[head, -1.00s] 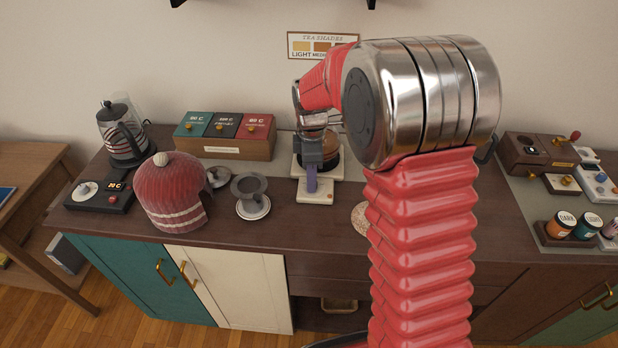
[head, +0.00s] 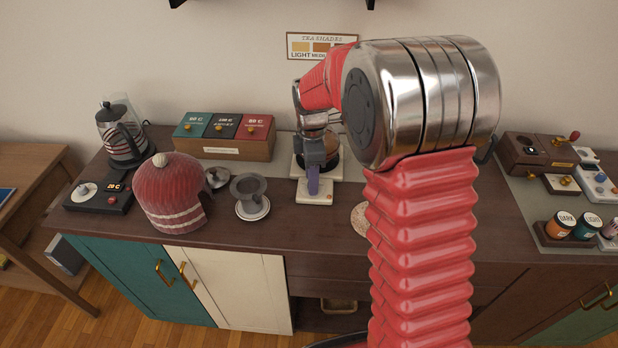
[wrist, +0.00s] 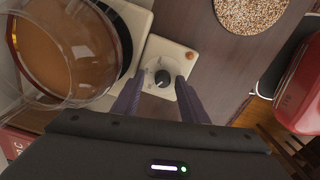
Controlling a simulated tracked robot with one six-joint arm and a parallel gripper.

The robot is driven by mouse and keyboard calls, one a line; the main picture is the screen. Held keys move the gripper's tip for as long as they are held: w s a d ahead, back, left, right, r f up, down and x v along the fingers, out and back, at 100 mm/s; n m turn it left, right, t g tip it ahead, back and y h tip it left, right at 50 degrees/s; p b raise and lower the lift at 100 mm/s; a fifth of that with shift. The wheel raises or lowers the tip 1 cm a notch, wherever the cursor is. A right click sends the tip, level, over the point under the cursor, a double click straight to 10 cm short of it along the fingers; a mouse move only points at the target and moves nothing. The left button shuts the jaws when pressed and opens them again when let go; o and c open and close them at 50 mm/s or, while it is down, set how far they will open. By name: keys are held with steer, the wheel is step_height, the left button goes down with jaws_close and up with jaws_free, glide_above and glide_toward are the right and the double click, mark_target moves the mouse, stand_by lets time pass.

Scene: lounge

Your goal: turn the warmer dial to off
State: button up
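The warmer (head: 338,172) is a cream plate on the counter with a glass pot of amber tea (wrist: 65,50) on it. In the head view my gripper (head: 313,184) hangs over the panel and hides the dial.
A speckled round coaster (wrist: 250,12) lies right of the warmer. A grey cup on a saucer (head: 253,207), a red knitted cosy (head: 170,193) and a kettle (head: 122,135) stand to the left. A box with three coloured panels (head: 225,148) is behind. Jars (head: 576,224) stand far right.

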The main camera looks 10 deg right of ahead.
steer(key=shift+r, duration=0.55)
step_height(320, 180, up, 13)
steer(key=shift+f, duration=0.2)
stand_by(0.6)
